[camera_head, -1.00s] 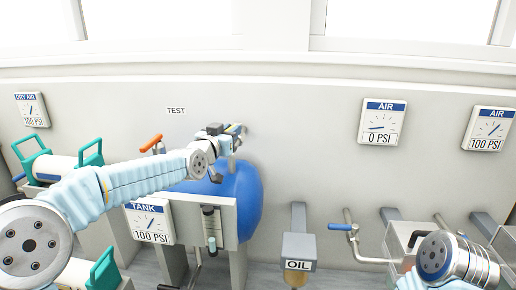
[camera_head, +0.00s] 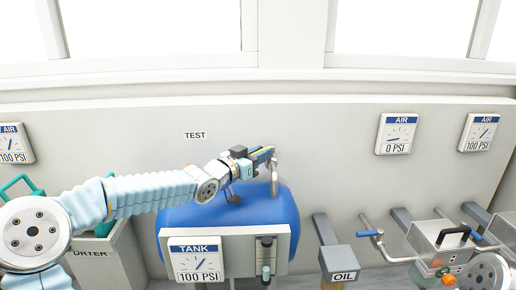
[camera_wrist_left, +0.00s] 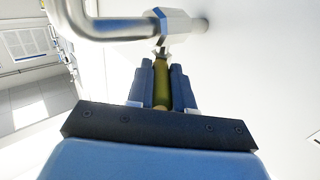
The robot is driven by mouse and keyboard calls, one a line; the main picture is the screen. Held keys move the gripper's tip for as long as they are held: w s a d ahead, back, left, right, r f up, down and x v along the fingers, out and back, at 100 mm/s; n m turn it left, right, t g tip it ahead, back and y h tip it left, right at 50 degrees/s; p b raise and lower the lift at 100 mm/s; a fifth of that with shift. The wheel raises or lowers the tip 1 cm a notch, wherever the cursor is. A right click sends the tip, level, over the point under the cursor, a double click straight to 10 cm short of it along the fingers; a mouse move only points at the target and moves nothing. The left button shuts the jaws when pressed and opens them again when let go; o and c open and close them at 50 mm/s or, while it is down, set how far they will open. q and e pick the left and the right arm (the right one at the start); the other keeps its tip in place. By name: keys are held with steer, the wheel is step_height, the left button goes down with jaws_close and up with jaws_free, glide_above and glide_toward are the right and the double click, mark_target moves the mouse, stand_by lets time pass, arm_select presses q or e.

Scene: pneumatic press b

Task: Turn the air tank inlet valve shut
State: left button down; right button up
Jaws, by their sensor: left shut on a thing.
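The blue air tank (camera_head: 285,210) lies against the wall behind a white panel with the TANK gauge (camera_head: 194,262), which reads 100 PSI. A grey metal pipe (camera_head: 274,178) rises at its right end. In the left wrist view, a bent pipe (camera_wrist_left: 112,28) joins a metal hex valve body (camera_wrist_left: 172,24). My left gripper (camera_head: 265,155) is at this valve. Its blue fingers (camera_wrist_left: 161,70) are shut on the valve's yellow-olive handle (camera_wrist_left: 161,92), which points away from the valve body.
An OIL box (camera_head: 340,265) and a clear-covered unit (camera_head: 440,245) with blue-tipped handles stand right of the tank. A dryer (camera_head: 95,255) is at the left. AIR gauges (camera_head: 396,133) hang on the wall.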

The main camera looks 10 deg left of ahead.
stand_by(0.3)
arm_select(q)
steer(key=c, duration=1)
jaws_free()
steer(key=p+v, duration=0.1)
steer(key=v, duration=0.6)
steer(key=shift+s, duration=0.2)
steer(key=shift+a, duration=0.1)
steer(key=shift+c, duration=0.5)
